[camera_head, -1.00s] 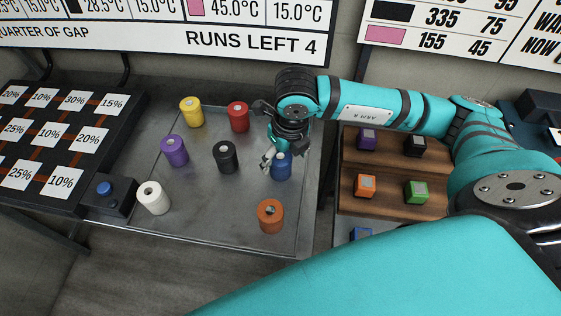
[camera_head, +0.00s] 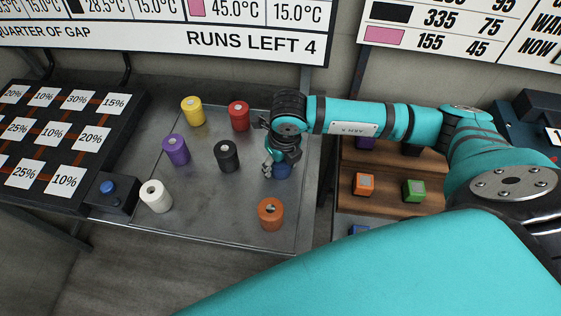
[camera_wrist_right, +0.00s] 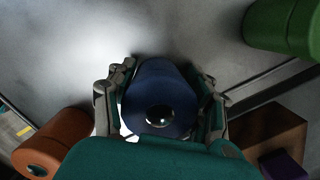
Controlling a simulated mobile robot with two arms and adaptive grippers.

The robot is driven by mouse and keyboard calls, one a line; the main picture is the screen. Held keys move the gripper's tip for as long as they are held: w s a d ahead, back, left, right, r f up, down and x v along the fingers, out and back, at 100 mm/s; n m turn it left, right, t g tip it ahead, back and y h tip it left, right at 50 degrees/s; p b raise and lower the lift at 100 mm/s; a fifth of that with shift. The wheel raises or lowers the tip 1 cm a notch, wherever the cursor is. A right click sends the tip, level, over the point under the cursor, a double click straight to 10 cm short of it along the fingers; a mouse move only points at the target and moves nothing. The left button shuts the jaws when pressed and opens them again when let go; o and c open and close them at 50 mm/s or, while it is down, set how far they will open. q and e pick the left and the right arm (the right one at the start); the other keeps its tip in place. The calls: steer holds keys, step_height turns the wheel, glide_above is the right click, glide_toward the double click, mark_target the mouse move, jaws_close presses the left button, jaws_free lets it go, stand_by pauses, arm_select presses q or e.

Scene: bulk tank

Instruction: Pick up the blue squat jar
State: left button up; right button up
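The blue squat jar (camera_head: 282,171) stands on the metal tray, mostly covered by my right gripper (camera_head: 276,163) in the head view. In the right wrist view the jar (camera_wrist_right: 160,98) sits between the two fingers of the right gripper (camera_wrist_right: 163,88), its dark round top facing the camera. The fingers are spread on either side of the jar, with a lit gap by the left finger. Whether either finger touches it is hard to tell. My left gripper is not in view.
On the tray (camera_head: 220,218) stand orange (camera_head: 271,213), black (camera_head: 227,156), red (camera_head: 238,116), purple (camera_head: 176,149), yellow (camera_head: 193,111) and white (camera_head: 156,196) jars. A green cylinder (camera_wrist_right: 285,27) shows in the wrist view. A wooden rack (camera_head: 388,203) with coloured blocks is at right.

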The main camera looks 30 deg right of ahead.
steer(key=c, duration=0.7)
steer(key=shift+r, duration=0.15)
